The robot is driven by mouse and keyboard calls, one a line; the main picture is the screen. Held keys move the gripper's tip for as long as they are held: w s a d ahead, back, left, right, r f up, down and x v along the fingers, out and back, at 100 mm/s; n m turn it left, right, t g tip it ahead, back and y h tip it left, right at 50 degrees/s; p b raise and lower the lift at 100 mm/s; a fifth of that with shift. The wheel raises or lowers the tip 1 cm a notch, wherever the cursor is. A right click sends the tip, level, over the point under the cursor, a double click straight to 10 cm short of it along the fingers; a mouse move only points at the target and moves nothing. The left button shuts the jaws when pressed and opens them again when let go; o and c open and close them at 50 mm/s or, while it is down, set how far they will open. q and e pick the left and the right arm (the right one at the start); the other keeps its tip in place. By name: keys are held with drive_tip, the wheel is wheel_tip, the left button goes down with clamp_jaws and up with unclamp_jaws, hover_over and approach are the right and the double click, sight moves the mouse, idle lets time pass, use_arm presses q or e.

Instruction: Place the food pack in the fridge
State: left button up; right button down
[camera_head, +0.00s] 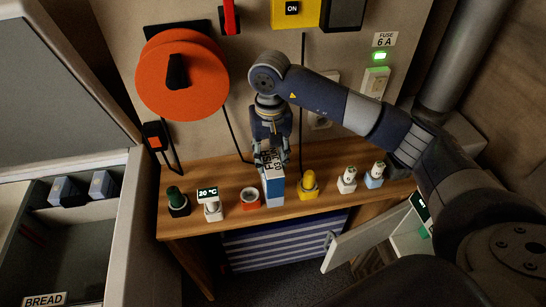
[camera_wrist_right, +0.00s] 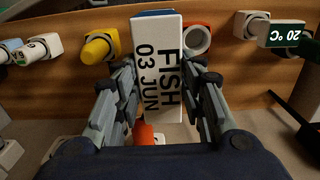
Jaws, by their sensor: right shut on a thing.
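The food pack (camera_head: 274,186) is a small white and blue box above the wooden bench; its label reads FISH 03 JUN in the right wrist view (camera_wrist_right: 158,72). My right gripper (camera_head: 269,152) is shut on it, with fingers on both sides (camera_wrist_right: 160,105). I cannot tell whether the pack's lower end touches the bench. A pale box with a green display (camera_head: 420,206), which looks like the fridge, is at the lower right, partly behind my right arm. A pale door panel (camera_head: 365,236) stands open beside it. My left gripper is not in view.
An orange reel (camera_head: 200,85) hangs behind. An open compartment (camera_head: 85,230) is left.

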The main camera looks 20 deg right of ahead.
drive_tip(key=shift+w+d, duration=0.4)
drive_tip(key=shift+d, duration=0.1)
wheel_tip(320, 180, down, 3)
drive_tip(key=shift+f+p, duration=0.2)
drive_tip(key=shift+p, duration=0.7)
drive_tip(key=shift+f+b, duration=0.2)
drive_tip(key=shift+b, duration=0.1)
drive_tip(key=c, duration=1.3)
unclamp_jaws()
drive_tip(key=shift+o, duration=1.3)
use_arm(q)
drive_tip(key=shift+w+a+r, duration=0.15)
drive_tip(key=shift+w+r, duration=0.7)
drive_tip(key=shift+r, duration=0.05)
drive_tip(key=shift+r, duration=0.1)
